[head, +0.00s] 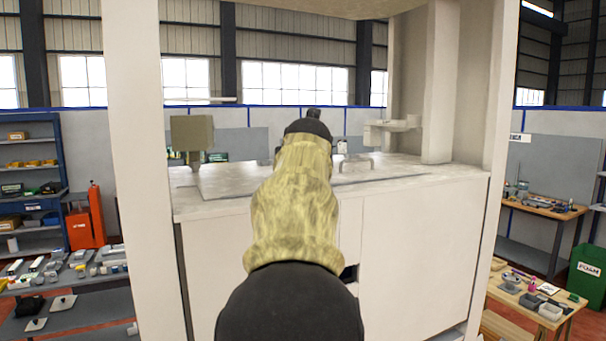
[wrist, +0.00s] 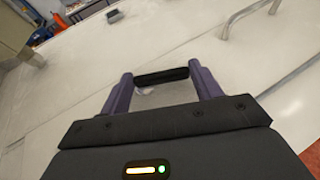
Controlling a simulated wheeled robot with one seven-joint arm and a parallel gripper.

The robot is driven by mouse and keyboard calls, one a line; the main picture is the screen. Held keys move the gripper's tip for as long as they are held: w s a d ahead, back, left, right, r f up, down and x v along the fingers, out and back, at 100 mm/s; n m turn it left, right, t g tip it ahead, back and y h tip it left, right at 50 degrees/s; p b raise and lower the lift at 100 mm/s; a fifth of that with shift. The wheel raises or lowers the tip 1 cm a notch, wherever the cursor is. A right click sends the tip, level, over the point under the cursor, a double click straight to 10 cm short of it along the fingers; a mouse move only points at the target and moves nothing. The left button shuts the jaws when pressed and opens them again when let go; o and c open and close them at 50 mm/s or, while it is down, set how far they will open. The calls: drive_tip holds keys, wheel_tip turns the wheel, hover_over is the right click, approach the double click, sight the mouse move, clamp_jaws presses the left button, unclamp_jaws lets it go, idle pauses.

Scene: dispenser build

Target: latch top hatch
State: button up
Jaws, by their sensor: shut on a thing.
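My gripper (wrist: 162,80) shows in the wrist view with its two purple fingers apart and a dark bar (wrist: 161,75) spanning between their tips. The fingers are shut on this bar, just over the pale top surface. What the bar belongs to is hidden. The pale top panel (wrist: 75,85), seemingly the hatch, lies flat under the fingers, with a thin seam beyond it. In the head view the panel (head: 225,184) lies on the white cabinet (head: 410,240). My arm covers the panel's middle, and the fingers cannot be made out there. No latch is clearly visible.
A bent metal handle (wrist: 240,15) stands on the top surface at upper right in the wrist view. In the head view, white posts (head: 135,150) frame the cabinet. An olive box-shaped fitting (head: 192,133) stands at back left, a pale bracket (head: 393,128) at back right.

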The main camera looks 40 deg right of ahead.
drive_tip(key=shift+a+m+g+h+b, duration=0.2)
drive_tip(key=shift+m+g+h+b, duration=0.2)
drive_tip(key=shift+m+h+b, duration=0.25)
drive_tip(key=shift+a+m+g+h+b, duration=0.15)
drive_tip(key=shift+m+g+h+b, duration=0.25)
drive_tip(key=shift+m+h+b, duration=0.2)
drive_tip(key=shift+a+m+g+h+b, duration=0.2)
drive_tip(key=shift+m+g+h+b, duration=0.15)
drive_tip(key=shift+m+g+h, duration=0.25)
drive_tip(key=m+g, duration=0.1)
drive_tip(key=m+g+h+p, duration=0.1)
drive_tip(key=shift+a+r+g, duration=0.2)
drive_tip(key=shift+a+g, duration=0.1)
drive_tip(key=shift+a+m+g+h+p, duration=0.2)
drive_tip(key=shift+m+g+h+p, duration=0.05)
drive_tip(key=shift+m+g+p, duration=0.55)
drive_tip(key=shift+f, duration=0.1)
drive_tip(key=o, duration=1)
drive_tip(key=shift+f+t+b, duration=0.15)
drive_tip(key=shift+t+b, duration=0.15)
drive_tip(key=shift+b, duration=0.15)
